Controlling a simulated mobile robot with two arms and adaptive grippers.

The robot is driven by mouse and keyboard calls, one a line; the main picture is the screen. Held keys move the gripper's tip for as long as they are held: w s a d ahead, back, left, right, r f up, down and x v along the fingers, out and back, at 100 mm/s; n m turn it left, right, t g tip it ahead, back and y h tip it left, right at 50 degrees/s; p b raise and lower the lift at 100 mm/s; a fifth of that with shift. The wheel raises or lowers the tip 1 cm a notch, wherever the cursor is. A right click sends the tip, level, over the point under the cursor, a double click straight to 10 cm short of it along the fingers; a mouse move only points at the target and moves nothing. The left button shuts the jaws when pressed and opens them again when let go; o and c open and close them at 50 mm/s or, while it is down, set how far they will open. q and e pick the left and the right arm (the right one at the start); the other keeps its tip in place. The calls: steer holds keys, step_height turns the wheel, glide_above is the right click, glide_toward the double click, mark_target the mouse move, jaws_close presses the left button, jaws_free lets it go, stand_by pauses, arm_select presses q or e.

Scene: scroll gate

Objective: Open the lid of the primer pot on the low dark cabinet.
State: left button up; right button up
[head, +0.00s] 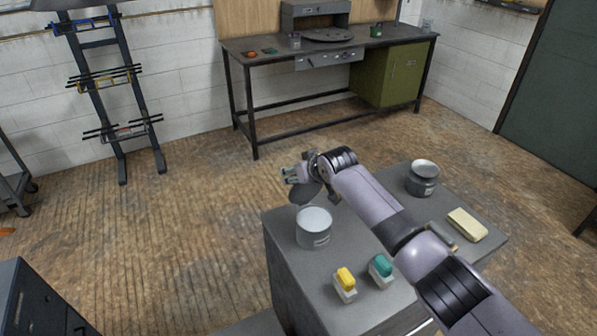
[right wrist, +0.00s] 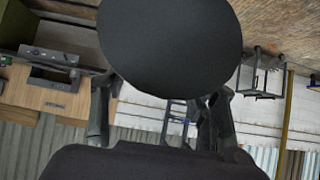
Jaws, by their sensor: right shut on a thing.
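The primer pot (head: 313,235) is a grey can on top of the low dark cabinet (head: 283,262). Its top is uncovered and shows a pale inside. A dark round lid (head: 305,193) stands tilted up just behind the pot's far rim. My right gripper (head: 301,178) is shut on this lid, above and behind the pot. In the right wrist view the lid (right wrist: 170,40) fills the upper middle, between and beyond the fingers. I cannot tell whether the lid still touches the rim. My left gripper is not in view.
A yellow-topped block (head: 346,281) and a teal-topped block (head: 381,267) stand on the cabinet's front. A workbench (head: 262,55) stands behind, with clear floor between.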

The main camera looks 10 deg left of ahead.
steer(key=shift+s+d+f, duration=0.15)
steer(key=shift+d+f, duration=0.2)
steer(key=shift+f, duration=0.4)
steer(key=o, duration=1.6)
steer(key=shift+w+a, duration=0.1)
steer(key=shift+w, duration=0.35)
steer(key=shift+c, duration=0.2)
steer(key=shift+s+r, duration=0.35)
steer(key=shift+r, duration=0.2)
steer(key=v, duration=1.1)
